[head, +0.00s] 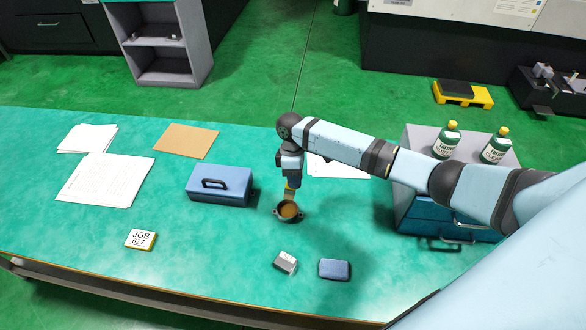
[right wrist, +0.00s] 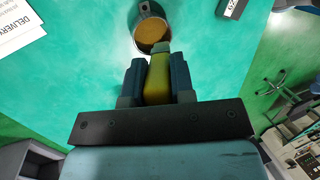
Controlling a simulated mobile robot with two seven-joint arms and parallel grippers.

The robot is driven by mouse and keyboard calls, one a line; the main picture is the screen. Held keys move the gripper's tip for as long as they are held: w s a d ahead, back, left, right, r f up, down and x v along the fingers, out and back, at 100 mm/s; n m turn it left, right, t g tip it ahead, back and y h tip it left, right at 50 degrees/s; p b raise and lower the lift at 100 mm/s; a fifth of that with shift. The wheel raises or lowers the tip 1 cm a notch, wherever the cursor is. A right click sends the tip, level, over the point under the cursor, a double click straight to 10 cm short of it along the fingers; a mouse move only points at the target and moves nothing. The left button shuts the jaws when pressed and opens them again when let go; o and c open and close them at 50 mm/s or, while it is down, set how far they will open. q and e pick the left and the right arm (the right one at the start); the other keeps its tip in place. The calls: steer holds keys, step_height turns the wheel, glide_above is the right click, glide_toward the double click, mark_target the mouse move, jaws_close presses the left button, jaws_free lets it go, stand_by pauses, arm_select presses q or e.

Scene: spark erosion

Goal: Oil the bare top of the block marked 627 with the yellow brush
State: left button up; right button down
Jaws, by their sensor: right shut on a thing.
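My right gripper (head: 291,183) is shut on the yellow brush (right wrist: 157,80), which points down. A small dark pot (head: 280,215) with amber contents stands on the green table under the brush; it also shows in the right wrist view (right wrist: 137,36). The brush's lower end is at the pot, but I cannot tell whether it touches the contents. A tag reading JOB 627 (head: 140,238) lies at the table's left front. A small grey block (head: 285,262) lies near the front edge; I cannot read its marking. My left gripper is out of view.
A blue block or case (head: 334,268) lies right of the grey block. A blue toolbox (head: 220,185) stands left of the pot. Papers (head: 105,180) and a brown sheet (head: 187,141) lie at the left. A cabinet with two green bottles (head: 447,141) stands right.

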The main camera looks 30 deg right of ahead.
steer(key=shift+w+a+f, duration=0.1)
steer(key=shift+a+f, duration=0.1)
steer(key=shift+f, duration=0.35)
steer(key=shift+f+b, duration=0.8)
steer(key=shift+f, duration=0.05)
step_height(320, 180, down, 3)
steer(key=b, duration=0.2)
steer(key=shift+r+b, duration=0.15)
steer(key=shift+b, duration=0.25)
steer(key=shift+f+b, duration=0.65)
steer(key=shift+f, duration=0.1)
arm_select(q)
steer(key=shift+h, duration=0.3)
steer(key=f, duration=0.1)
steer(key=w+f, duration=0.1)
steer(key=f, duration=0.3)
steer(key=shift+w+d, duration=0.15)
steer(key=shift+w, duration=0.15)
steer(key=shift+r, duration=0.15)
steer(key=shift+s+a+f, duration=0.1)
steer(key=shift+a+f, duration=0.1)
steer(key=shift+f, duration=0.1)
